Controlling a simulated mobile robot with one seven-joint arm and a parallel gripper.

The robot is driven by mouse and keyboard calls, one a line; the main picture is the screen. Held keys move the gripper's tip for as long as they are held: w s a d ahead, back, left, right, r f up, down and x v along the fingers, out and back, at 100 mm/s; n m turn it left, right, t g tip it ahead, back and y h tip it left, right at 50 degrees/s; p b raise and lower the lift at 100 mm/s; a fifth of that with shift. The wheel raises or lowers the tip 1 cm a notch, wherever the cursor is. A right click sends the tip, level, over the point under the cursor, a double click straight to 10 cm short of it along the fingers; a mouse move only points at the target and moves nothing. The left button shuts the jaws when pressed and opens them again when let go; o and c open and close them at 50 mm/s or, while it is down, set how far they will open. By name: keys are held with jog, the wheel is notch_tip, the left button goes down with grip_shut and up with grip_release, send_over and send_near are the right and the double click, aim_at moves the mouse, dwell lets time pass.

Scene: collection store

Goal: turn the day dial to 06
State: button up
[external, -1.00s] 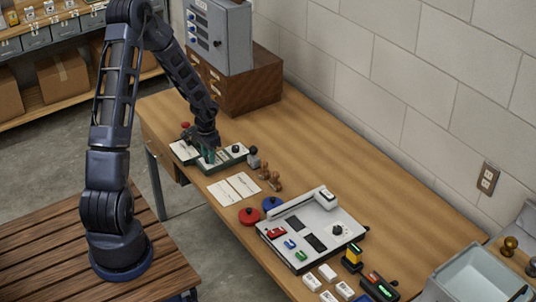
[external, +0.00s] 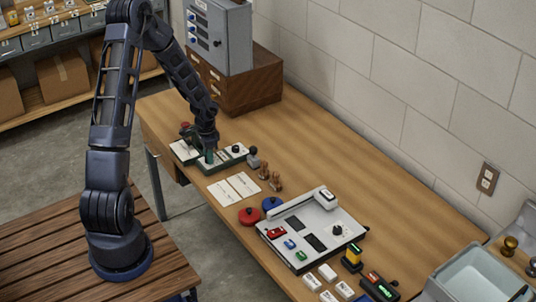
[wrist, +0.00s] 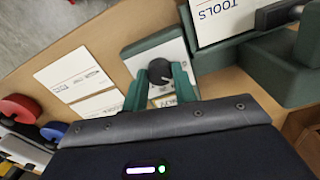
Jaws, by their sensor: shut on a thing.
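The date stand (external: 228,160) is a low green base with white plates, at the near left of the desk in the external view. My gripper (external: 210,160) points down onto it. In the wrist view, a round black dial knob (wrist: 160,71) with a pale pointer line sits on a white plate (wrist: 150,50) with a green border. My gripper's green fingers (wrist: 160,88) are shut on this knob, one on each side. Printing beside the knob is partly covered, and I cannot read which number it points to. Another black knob (external: 236,149) shows on the stand's right part.
A plate reading "TOOLS" (wrist: 222,18) and a dark green lever part (wrist: 285,55) are close by on the right in the wrist view.

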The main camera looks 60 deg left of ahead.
jog(key=o, duration=1)
jog(key=shift+c, duration=0.2)
jog(key=shift+r, duration=0.1)
notch_tip(320, 180, up, 11)
jog(key=shift+f, duration=0.2)
